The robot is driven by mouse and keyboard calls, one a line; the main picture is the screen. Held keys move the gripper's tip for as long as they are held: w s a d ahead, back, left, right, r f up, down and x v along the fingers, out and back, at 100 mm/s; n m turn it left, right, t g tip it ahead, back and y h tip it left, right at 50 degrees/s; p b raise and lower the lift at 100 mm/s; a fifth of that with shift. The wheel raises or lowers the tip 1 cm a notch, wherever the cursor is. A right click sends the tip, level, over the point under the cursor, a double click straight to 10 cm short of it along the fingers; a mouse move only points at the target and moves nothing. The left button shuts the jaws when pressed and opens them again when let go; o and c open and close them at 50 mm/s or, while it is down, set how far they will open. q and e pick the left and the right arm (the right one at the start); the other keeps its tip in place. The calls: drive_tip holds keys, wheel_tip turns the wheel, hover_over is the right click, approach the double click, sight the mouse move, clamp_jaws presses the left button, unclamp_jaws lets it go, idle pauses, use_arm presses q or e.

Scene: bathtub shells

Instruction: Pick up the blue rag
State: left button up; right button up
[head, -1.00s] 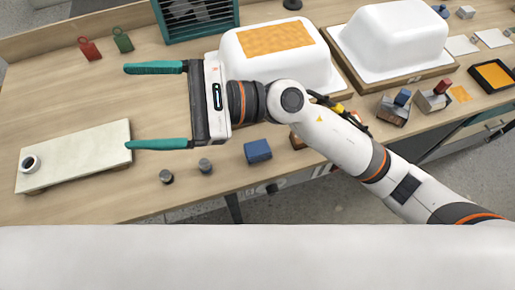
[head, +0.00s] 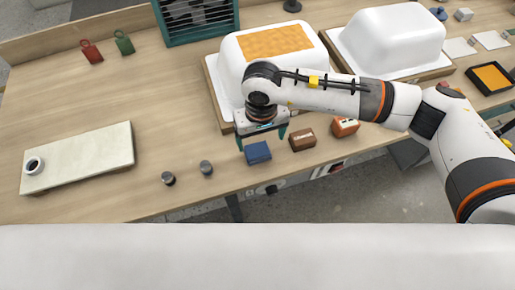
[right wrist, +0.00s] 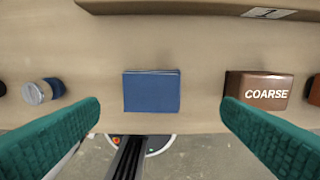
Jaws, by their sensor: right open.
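The blue rag (head: 257,152) is a small folded blue block lying near the front edge of the wooden workbench. In the right wrist view the blue rag (right wrist: 151,92) sits between the two green fingers, and nothing touches it. My right gripper (head: 262,140) points down just above and behind the rag in the head view. In the right wrist view my right gripper (right wrist: 165,125) is wide open and empty. My left gripper is not in view.
A brown block marked COARSE (right wrist: 268,90) lies right of the rag; it also shows in the head view (head: 302,140). Small grey cylinders (head: 206,168) stand to the left. A white tub shell (head: 228,70) with an orange patch stands behind.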

sight(258, 150)
drive_tip(key=shift+f, duration=0.65)
drive_tip(key=shift+a+f+p, duration=0.15)
drive_tip(key=shift+f+p, duration=0.2)
drive_tip(key=shift+p, duration=0.05)
drive_tip(key=f, duration=0.1)
drive_tip(key=f+p, duration=0.1)
drive_tip(key=f, duration=0.1)
drive_tip(key=shift+s+a+f, duration=0.1)
drive_tip(key=shift+a+f, duration=0.2)
drive_tip(key=shift+f, duration=0.4)
drive_tip(key=c, duration=1.1)
drive_tip(key=shift+o, duration=0.2)
wheel_tip(258, 150, up, 9)
drive_tip(key=shift+f+b, duration=0.1)
drive_tip(key=shift+b, duration=0.9)
drive_tip(key=shift+r, duration=0.65)
